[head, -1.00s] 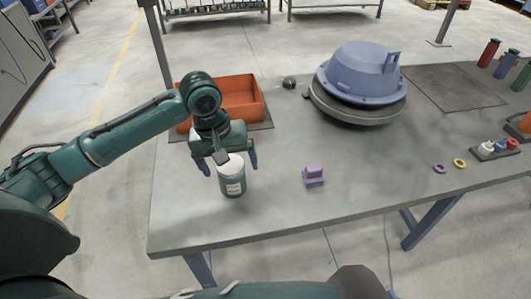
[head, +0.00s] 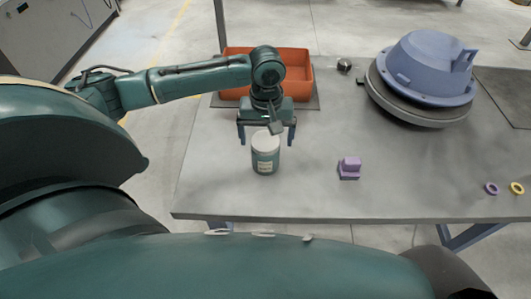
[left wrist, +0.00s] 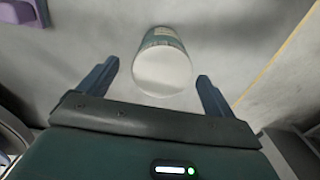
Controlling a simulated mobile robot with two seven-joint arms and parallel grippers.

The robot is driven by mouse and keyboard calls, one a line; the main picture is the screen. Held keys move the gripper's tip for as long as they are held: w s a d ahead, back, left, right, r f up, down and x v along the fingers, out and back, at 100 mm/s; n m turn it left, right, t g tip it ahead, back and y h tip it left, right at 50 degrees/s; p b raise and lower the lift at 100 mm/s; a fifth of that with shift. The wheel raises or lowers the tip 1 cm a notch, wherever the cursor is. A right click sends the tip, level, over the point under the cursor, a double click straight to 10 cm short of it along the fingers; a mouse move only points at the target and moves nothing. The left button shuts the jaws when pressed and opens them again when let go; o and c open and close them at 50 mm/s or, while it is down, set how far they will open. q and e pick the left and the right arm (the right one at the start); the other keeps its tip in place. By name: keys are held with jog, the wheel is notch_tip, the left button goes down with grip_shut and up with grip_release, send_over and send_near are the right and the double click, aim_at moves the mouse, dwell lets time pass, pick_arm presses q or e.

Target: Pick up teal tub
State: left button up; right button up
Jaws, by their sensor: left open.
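The teal tub (head: 265,160) stands upright on the grey table, with a white lid and a pale label. My left gripper (head: 267,143) is open, its two blue fingers pointing down behind and above the tub in the head view. In the left wrist view the tub (left wrist: 162,66) shows its white lid beyond the fingertips, between the lines of the open fingers (left wrist: 156,75). The fingers do not appear to touch it. My right gripper is not in view.
An orange bin (head: 300,75) sits on a dark mat behind the gripper. A purple block (head: 349,168) stands right of the tub. A blue housing (head: 430,72) on a round grey base is at the back right.

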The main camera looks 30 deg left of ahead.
pick_arm(q)
notch_tip(320, 180, down, 4)
jog(key=shift+s+f, duration=0.1)
jog(key=shift+s, duration=0.05)
jog(key=shift+c, duration=0.3)
jog(key=c, duration=1.3)
